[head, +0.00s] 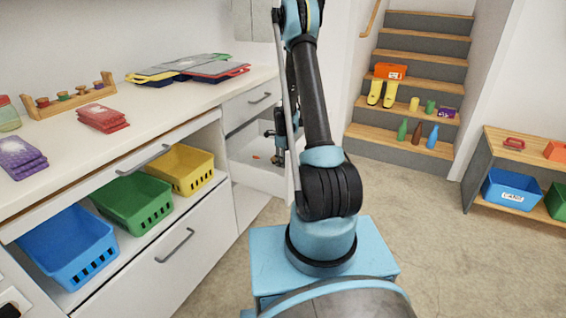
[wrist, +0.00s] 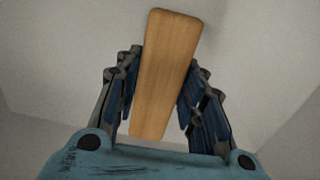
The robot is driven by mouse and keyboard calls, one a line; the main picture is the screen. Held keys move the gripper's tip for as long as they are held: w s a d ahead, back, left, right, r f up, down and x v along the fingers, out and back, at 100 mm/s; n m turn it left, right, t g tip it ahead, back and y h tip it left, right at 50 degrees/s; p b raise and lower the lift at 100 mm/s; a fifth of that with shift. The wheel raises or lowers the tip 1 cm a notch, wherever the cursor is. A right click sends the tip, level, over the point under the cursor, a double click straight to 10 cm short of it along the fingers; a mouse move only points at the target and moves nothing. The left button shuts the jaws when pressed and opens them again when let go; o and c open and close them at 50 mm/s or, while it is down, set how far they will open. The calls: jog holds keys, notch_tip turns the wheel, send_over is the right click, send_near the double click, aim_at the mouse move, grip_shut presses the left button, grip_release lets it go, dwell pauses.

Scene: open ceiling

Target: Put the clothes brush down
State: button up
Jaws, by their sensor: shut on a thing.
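The clothes brush (wrist: 165,70) shows in the wrist view as a long, flat piece of light wood. It lies lengthwise between the two fingers of my gripper (wrist: 160,95), which are shut on its sides. Its bristles are not visible. In the head view my gripper (head: 279,150) points down over an open white drawer (head: 250,178) under the counter's far end, partly hidden by my arm. In the wrist view, plain pale surfaces meet at edges behind the brush.
A small orange item (head: 256,157) lies in the drawer area. The white counter (head: 150,105) holds folders (head: 195,68), red packets (head: 102,117) and a wooden peg rack (head: 75,97). Blue (head: 68,246), green (head: 135,203) and yellow (head: 182,170) bins sit below. Floor to the right is clear before the stairs (head: 400,142).

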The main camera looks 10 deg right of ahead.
jog(key=o, duration=1)
notch_tip(320, 180, up, 12)
jog(key=s+r+n, duration=0.6)
jog(key=s+r, duration=0.3)
jog(key=r, duration=0.2)
jog(key=s+r+n+t, duration=0.1)
jog(key=s+r+n, duration=0.25)
jog(key=s, duration=0.55)
jog(key=s+r+n, duration=0.2)
jog(key=s+n, duration=0.3)
jog(key=s, duration=0.3)
jog(key=s+r+n+t, duration=0.15)
jog(key=s+n, duration=0.25)
jog(key=s, duration=0.5)
jog(key=s+d+f+n, duration=0.1)
jog(key=s+f+n, duration=0.3)
jog(key=s+n, duration=0.3)
jog(key=shift+s+f, duration=0.25)
jog(key=shift+s, duration=1.15)
